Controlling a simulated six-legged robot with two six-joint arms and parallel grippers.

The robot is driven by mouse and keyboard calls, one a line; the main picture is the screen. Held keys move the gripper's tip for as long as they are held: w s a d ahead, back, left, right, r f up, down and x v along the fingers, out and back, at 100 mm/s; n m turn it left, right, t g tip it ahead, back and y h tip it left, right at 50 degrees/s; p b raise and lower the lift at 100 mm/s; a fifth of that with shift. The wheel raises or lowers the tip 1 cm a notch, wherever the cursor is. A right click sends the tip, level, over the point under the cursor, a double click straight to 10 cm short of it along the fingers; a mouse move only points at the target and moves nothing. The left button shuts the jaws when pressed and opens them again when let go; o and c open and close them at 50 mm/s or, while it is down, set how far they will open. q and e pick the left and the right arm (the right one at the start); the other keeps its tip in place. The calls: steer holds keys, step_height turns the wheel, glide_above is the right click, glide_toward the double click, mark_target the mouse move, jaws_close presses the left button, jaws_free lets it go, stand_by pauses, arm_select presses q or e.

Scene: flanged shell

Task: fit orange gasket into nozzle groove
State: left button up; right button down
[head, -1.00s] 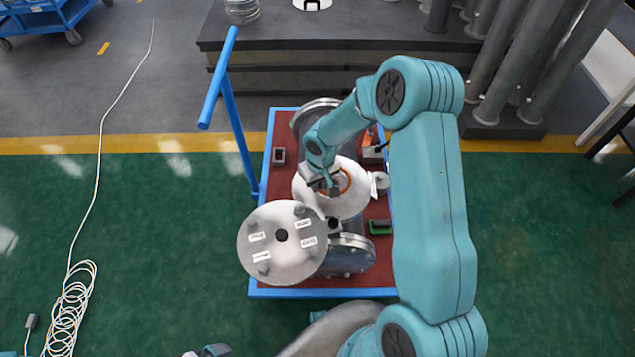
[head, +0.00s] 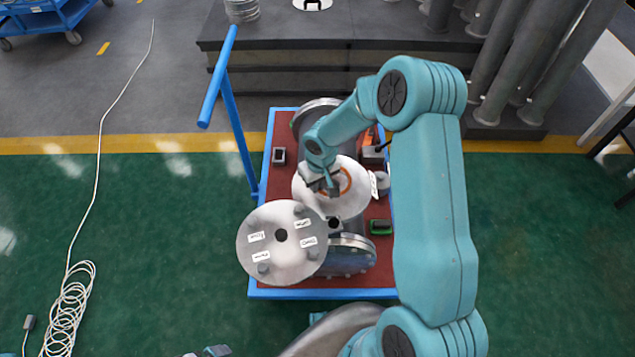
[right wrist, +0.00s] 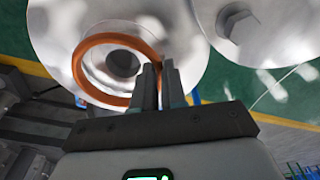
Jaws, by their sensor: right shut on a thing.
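The orange gasket (right wrist: 79,78) is a thin ring lying over the pale round nozzle face (right wrist: 60,30), around its dark central bore (right wrist: 122,62). The ring looks slightly off-centre towards the bottom of the right wrist view. I cannot tell whether any of it sits in the groove. My right gripper (right wrist: 158,75) is shut on the ring's right side, close to the face. In the head view the right gripper (head: 328,186) covers part of the gasket (head: 347,180) and nozzle (head: 352,205). My left gripper is not clearly seen.
A large labelled flange disc (head: 281,243) with bolts stands close at the lower left of the nozzle. The shell lies on a red-topped cart (head: 285,290) with a blue handle (head: 224,80). A green-and-black item (head: 381,227) and a small grey block (head: 278,156) lie on the cart.

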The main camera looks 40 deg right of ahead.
steer(key=shift+f+b, duration=1.05)
steer(key=c, duration=1.1)
jaws_free()
steer(key=shift+r, duration=0.1)
step_height(320, 180, up, 16)
steer(key=s+p, duration=0.2)
steer(key=shift+a, duration=0.15)
steer(key=shift+s, duration=0.1)
